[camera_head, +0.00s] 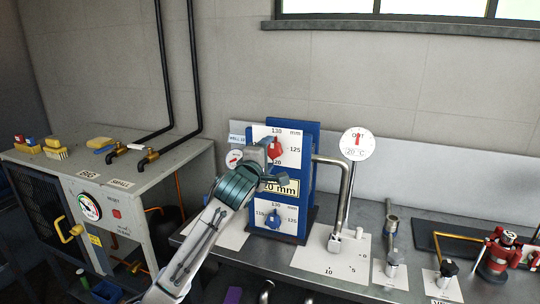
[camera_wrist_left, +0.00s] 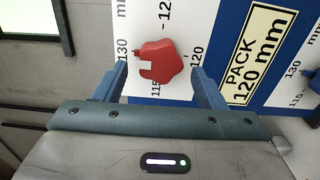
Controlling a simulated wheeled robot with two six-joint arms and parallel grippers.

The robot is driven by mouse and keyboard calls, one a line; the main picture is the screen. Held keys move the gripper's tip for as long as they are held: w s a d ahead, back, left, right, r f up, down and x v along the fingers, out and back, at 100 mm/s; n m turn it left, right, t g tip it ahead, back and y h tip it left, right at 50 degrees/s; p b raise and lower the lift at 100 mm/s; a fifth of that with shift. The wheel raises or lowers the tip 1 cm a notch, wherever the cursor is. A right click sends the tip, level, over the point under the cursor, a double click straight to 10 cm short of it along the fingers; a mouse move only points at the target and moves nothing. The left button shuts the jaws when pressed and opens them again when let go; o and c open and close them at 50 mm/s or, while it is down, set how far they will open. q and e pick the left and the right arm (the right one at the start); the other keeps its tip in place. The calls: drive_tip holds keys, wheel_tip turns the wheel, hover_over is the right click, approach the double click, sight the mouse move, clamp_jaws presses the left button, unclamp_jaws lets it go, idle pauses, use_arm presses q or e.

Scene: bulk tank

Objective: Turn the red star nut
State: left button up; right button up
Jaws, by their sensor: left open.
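The red star nut (camera_head: 275,147) sits on the upper white dial plate of a blue panel, whose scale is marked 115 to 130 mm. In the left wrist view the red star nut (camera_wrist_left: 158,63) shows its notched outline. My left gripper (camera_head: 270,166) is in front of the panel by the nut. In the left wrist view the left gripper (camera_wrist_left: 159,72) is open, with one blue finger on each side of the nut and a visible gap to both. I cannot tell how deep the fingertips reach. My right gripper is out of view.
A blue star nut (camera_head: 273,221) is on the lower dial, below a yellow "120 mm" label (camera_wrist_left: 258,48). A bent metal pipe (camera_head: 346,180) rises right of the panel. A red fitting (camera_head: 499,251) is far right.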

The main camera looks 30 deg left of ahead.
use_arm(q)
drive_tip(key=b+v, duration=0.2)
drive_tip(key=v, duration=0.6)
drive_tip(key=shift+s, duration=0.25)
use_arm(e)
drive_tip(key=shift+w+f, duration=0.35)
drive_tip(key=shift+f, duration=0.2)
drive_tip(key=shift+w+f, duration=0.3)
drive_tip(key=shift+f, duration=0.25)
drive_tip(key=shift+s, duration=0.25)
